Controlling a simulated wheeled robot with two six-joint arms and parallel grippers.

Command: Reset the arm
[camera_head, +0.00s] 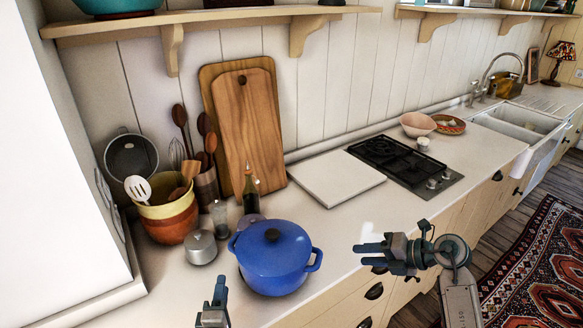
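My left gripper (218,290) shows at the bottom of the head view, pointing up the picture, just left of and in front of a blue pot. Its fingers overlap from this angle, so I cannot tell whether they are apart. My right gripper (368,245) is at the right of the blue pot, over the counter's front edge, pointing left. Its fingers lie close together in the picture, and I cannot tell whether they are open or shut. I see nothing held in either gripper.
The lidded blue pot (274,262) stands between my grippers. A white board (336,180) and black hob (405,163) lie further right. Shelves (215,22) hang above.

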